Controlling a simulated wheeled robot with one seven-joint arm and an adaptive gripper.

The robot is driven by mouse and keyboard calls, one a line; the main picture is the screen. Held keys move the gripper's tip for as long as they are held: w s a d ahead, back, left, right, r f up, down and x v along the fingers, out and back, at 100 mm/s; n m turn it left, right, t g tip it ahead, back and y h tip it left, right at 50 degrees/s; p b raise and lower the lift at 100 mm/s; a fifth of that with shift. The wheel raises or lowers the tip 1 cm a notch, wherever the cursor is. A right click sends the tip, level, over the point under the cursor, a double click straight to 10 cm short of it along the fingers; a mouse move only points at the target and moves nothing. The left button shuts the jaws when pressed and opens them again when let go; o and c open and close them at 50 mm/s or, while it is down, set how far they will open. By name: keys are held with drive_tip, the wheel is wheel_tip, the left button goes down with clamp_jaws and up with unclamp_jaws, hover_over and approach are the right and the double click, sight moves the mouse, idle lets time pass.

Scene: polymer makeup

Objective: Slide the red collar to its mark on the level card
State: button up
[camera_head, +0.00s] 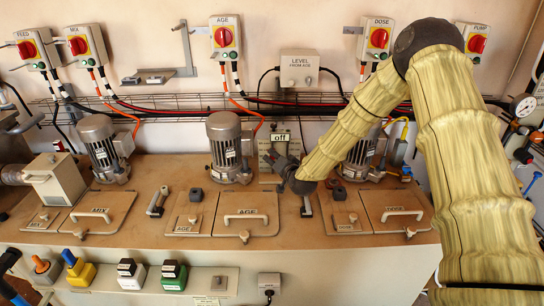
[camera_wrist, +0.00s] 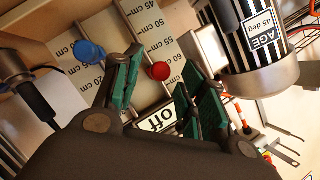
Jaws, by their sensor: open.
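The red collar (camera_wrist: 160,71) is round and sits on a thin rod in front of the pale level card (camera_wrist: 136,20) in the wrist view. The card bears printed centimetre marks, some partly hidden. A blue collar (camera_wrist: 90,52) sits farther left on the same card. My gripper (camera_wrist: 158,76) is open, with one green-padded finger on each side of the red collar; I cannot tell whether either touches it.
An "off" plate (camera_wrist: 157,122) is close by the fingers. The AGE motor (camera_wrist: 262,40) stands close on the right in the wrist view; it also shows in the head view (camera_head: 225,148). Lidded hatches with handles (camera_head: 246,212) cover the bench below. Cables run along the wall.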

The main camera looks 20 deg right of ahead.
sight(273, 158)
drive_tip(key=shift+p+x, duration=0.35)
drive_tip(key=shift+x, duration=1.2)
drive_tip(key=shift+a, duration=0.1)
clamp_jaws()
